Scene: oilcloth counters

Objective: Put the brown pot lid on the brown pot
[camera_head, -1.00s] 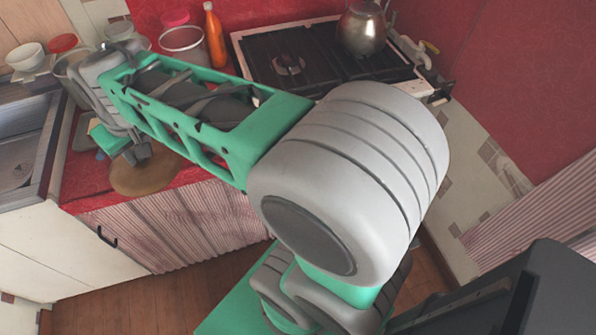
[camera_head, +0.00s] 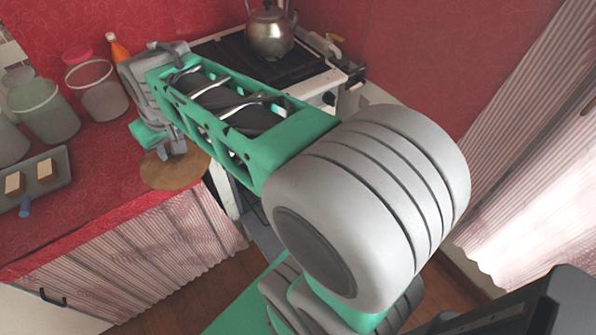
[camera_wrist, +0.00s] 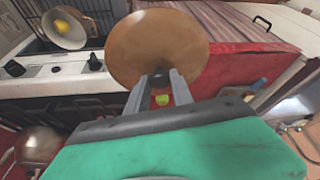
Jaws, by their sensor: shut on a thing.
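The brown pot lid (camera_head: 176,172) is a flat, round, tan-brown disc, seen near the counter's front corner beside the stove. It also shows large at the top middle of the wrist view (camera_wrist: 157,45). My gripper (camera_head: 178,150) is shut on the lid; in the wrist view its two fingers (camera_wrist: 160,82) reach to the lid's near edge. The lid is held above the counter edge in the head view. A shiny brownish rounded object (camera_wrist: 38,146) shows at the lower left of the wrist view, too partial to name.
A metal kettle (camera_head: 270,32) stands on the black stove (camera_head: 235,62). The red counter (camera_head: 110,170) carries jars (camera_head: 98,88), an orange bottle (camera_head: 117,47) and a grey tray (camera_head: 62,172) with two pale blocks. The wooden floor (camera_head: 170,313) lies below, in front of the curtained cabinet.

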